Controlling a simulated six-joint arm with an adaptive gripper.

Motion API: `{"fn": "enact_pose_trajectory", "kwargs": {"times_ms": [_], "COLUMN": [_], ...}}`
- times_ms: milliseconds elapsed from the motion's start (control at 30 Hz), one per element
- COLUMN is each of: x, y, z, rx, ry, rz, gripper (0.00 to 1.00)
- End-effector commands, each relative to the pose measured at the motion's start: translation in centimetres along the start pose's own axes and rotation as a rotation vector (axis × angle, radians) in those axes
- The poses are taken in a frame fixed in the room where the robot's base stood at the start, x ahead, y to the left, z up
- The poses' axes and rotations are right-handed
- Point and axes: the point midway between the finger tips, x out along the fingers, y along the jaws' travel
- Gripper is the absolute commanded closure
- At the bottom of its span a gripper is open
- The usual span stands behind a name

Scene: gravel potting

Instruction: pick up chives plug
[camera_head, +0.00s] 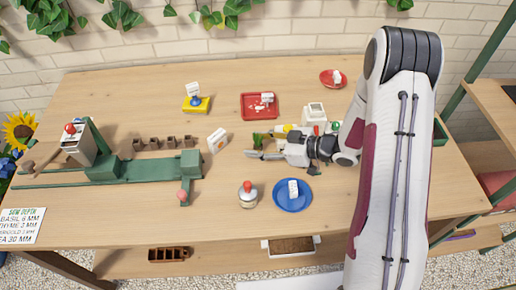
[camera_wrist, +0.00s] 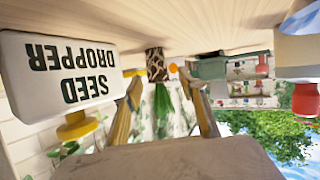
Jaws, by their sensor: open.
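The chives plug stands on the table, a small brown soil block (camera_wrist: 157,66) marked with pale roots, with green leaves (camera_wrist: 164,112). In the wrist view, which looks upside down, the leaves lie between my two fingers and the soil block shows just beyond the fingertips. In the head view the plug is a small green clump (camera_head: 258,139) at the tips of my gripper (camera_head: 262,149). My gripper is open, low over the table and reaching left, with fingers on either side of the plug. I cannot tell whether either finger touches it.
A white box labelled SEED DROPPER (camera_wrist: 62,68) is close beside my gripper in the wrist view. A red-topped jar (camera_head: 248,197) and a blue plate (camera_head: 281,206) are nearer the front. A white card (camera_head: 217,140) stands to the left, before a green rig (camera_head: 130,168). A red tray (camera_head: 246,113) lies behind.

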Motion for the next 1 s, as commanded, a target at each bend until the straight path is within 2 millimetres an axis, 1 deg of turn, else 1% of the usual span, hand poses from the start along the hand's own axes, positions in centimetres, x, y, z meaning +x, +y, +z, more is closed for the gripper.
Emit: {"fn": "enact_pose_trajectory", "kwargs": {"times_ms": [367, 467, 500, 533, 1000], "x": [-0.04, -0.04, -0.04, -0.04, -0.1], "y": [0.02, 0.02, 0.02, 0.02, 0.04], "z": [0.0, -0.01, -0.01, -0.01, -0.17], "rx": [0.0, 0.0, 0.0, 0.0, -0.001], "ry": [0.0, 0.0, 0.0, 0.0, 0.0], "rz": [0.0, 0.0, 0.0, 0.0, 0.001], "gripper": [0.59, 0.82, 0.93, 0.99, 0.99]}}
